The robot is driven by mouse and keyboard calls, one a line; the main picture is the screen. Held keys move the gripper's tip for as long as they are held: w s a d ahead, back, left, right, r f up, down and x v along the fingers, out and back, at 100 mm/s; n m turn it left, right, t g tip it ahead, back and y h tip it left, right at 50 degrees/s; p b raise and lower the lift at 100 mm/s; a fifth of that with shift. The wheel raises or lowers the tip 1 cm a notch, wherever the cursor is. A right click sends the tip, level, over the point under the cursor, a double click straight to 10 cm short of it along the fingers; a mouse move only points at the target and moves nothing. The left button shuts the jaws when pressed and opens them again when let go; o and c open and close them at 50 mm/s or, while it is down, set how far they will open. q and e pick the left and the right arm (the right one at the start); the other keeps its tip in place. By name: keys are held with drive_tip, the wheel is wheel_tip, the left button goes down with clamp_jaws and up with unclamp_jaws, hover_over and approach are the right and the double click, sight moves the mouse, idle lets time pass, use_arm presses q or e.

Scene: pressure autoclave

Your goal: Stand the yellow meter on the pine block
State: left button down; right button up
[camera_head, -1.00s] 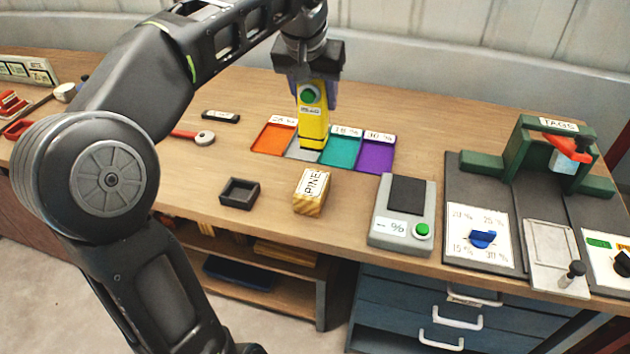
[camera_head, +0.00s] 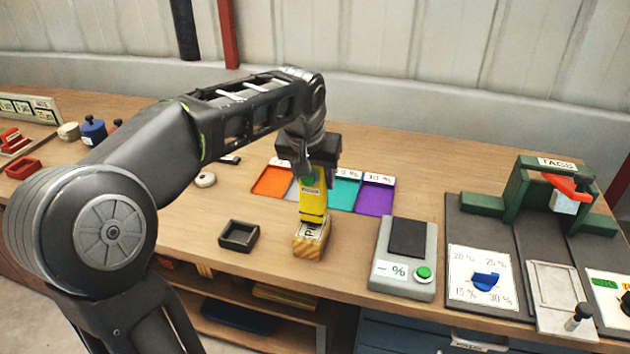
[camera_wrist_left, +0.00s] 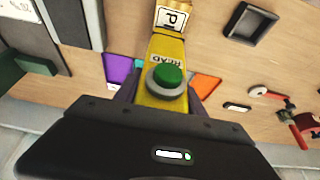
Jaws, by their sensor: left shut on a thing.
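The yellow meter (camera_head: 313,204) is upright in my left gripper (camera_head: 315,172), which is shut on its upper part. In the head view its lower end is at the back of the pine block (camera_head: 309,246), over or just behind its top; I cannot tell if they touch. The pine block stands on the bench near the front edge, with a label reading PINE partly covered. In the left wrist view the meter (camera_wrist_left: 163,62) shows its green button and READ label, with the pine block (camera_wrist_left: 174,16) beyond its far end. My right gripper is not in view.
A small dark open tray (camera_head: 239,236) is left of the block. A grey device with a green button (camera_head: 403,260) is to its right. Orange, teal and purple trays (camera_head: 375,196) lie behind. A dial panel (camera_head: 483,275) and green TAGS stand (camera_head: 520,190) are further right.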

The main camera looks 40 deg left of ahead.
use_arm(q)
drive_tip(key=shift+f, duration=0.65)
drive_tip(key=shift+f, duration=0.25)
drive_tip(key=c, duration=0.7)
unclamp_jaws()
drive_tip(key=shift+r, duration=0.1)
drive_tip(key=shift+r, duration=0.15)
drive_tip(key=shift+r, duration=0.15)
drive_tip(key=v, duration=1.2)
drive_tip(key=shift+d, duration=0.1)
